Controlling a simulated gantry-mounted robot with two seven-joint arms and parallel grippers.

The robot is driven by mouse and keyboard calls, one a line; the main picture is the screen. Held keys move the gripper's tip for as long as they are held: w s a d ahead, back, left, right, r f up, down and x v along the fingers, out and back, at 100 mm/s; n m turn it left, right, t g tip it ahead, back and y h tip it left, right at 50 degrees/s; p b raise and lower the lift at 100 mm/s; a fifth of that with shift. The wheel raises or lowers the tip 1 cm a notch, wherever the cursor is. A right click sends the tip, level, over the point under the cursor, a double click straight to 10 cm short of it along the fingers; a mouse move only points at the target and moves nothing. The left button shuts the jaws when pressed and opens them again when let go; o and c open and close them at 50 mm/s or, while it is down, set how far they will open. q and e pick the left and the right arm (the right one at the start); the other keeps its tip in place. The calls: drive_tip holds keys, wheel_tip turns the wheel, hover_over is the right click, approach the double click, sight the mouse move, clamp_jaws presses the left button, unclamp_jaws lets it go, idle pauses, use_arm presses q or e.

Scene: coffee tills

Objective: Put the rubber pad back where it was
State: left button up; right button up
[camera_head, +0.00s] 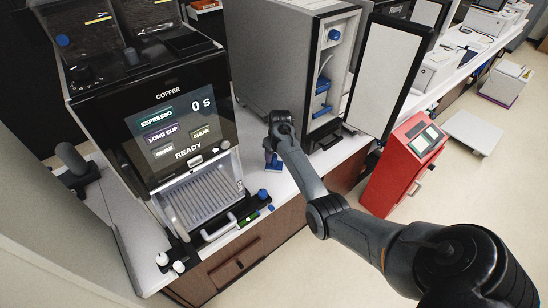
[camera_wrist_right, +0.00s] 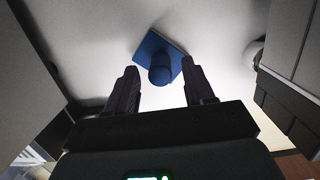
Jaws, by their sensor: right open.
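My left gripper is not in view.
A coffee machine (camera_head: 165,118) stands left, its screen reading READY. A grey cabinet (camera_head: 285,50) with an open door (camera_head: 385,75) stands behind the gripper. A small blue item (camera_head: 262,193) sits near the counter's front edge (camera_head: 270,215). A red unit (camera_head: 405,165) stands right.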

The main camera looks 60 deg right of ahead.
sight(277, 167)
wheel_tip(277, 167, up, 9)
drive_tip(key=s, duration=0.1)
drive_tip(key=shift+s+a+r+p, duration=0.15)
drive_tip(key=shift+a+p, duration=0.1)
drive_tip(key=shift+p, duration=0.15)
idle(0.3)
